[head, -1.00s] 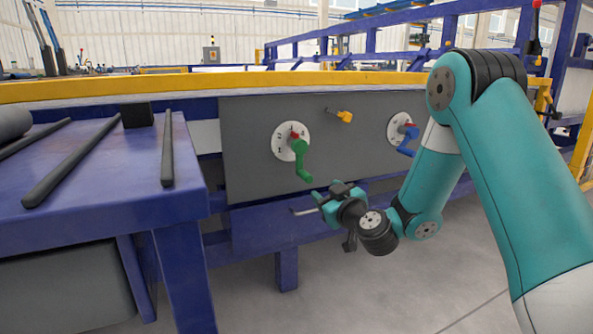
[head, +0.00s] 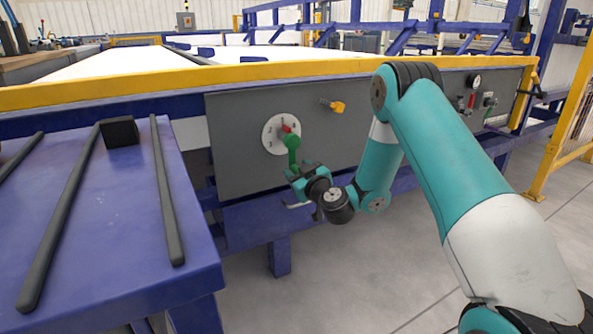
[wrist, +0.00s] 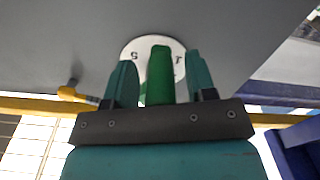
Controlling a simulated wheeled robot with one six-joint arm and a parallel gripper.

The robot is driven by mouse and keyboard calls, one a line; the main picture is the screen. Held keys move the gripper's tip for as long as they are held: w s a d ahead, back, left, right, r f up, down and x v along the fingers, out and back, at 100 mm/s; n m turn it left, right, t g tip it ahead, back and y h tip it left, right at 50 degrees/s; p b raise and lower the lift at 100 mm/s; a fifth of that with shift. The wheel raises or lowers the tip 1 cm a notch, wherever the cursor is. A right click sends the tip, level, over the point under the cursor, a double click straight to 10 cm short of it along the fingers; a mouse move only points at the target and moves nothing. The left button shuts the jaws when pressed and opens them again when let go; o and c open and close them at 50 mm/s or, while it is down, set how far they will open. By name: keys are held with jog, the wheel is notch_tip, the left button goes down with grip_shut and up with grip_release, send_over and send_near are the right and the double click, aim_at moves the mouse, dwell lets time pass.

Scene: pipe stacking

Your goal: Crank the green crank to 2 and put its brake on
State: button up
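The green crank (head: 292,148) is on a white numbered dial (head: 270,136) on the grey panel, its arm pointing down. A small red part (head: 286,128) shows at its hub. My gripper (head: 294,180) is just below the crank in the head view. In the wrist view the green crank handle (wrist: 160,78) stands between my two open fingers, with a gap on each side. Part of the dial (wrist: 135,50) with numbers shows behind it. I cannot tell which number the crank points to.
A yellow handle (head: 334,105) sticks out of the panel right of the dial. A blue table (head: 110,210) with dark bars and a black block (head: 120,131) is at the left. A yellow rail (head: 120,92) runs above the panel. The floor at the lower right is clear.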

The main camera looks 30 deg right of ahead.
grip_shut()
jog(key=shift+d+f+b, duration=0.1)
jog(key=shift+b, duration=0.4)
